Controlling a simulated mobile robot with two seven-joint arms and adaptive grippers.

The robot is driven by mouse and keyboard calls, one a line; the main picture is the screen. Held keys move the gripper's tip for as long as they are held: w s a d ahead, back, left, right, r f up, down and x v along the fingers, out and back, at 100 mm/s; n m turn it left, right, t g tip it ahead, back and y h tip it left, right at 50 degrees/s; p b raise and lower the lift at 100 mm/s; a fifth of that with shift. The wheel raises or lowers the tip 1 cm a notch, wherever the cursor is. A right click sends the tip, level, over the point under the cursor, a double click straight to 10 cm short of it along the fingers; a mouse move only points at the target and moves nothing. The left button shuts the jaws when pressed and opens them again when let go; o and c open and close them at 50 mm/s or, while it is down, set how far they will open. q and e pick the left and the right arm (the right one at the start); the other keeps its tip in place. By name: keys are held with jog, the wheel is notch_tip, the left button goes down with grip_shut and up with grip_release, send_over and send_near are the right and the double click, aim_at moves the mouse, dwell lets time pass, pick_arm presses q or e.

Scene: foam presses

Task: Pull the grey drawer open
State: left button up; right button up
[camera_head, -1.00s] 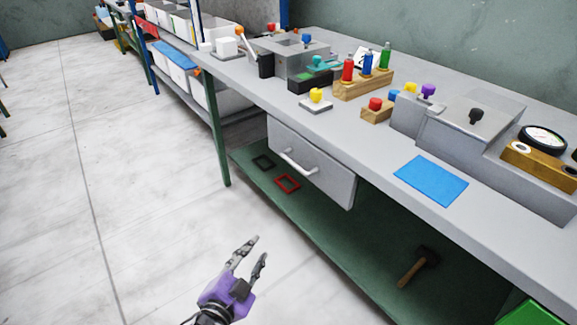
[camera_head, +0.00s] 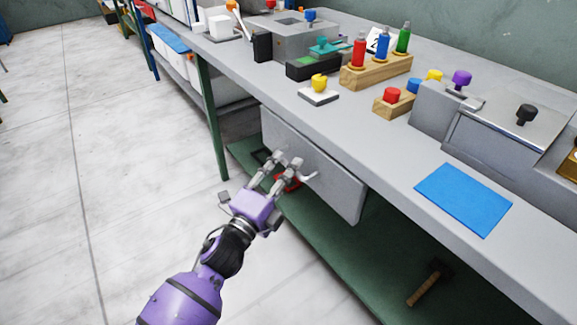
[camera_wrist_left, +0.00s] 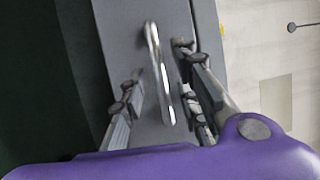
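The grey drawer (camera_head: 335,178) hangs under the workbench top and looks shut. Its bar handle is mostly hidden behind my gripper in the head view, with one end showing at the right. In the left wrist view the silver handle (camera_wrist_left: 158,75) stands between the fingers on the drawer front (camera_wrist_left: 130,35). My left gripper (camera_head: 285,167) is open in front of the drawer, its fingers on either side of the handle. In the left wrist view the gripper (camera_wrist_left: 160,95) shows gaps between fingers and handle. My right gripper is in neither view.
The workbench top (camera_head: 390,145) holds a blue mat (camera_head: 463,199), a wooden block with coloured cylinders (camera_head: 375,72) and grey machines. The green lower shelf (camera_head: 345,255) carries a hammer (camera_head: 430,285) and a red frame, partly hidden. A green table leg (camera_head: 212,120) stands left of the drawer. The floor at left is clear.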

pick_arm(q)
jog(key=shift+w+d+r, duration=0.1)
jog(key=shift+w+d, duration=0.25)
jog(key=shift+w, duration=0.4)
jog(key=c, duration=0.7)
grip_shut()
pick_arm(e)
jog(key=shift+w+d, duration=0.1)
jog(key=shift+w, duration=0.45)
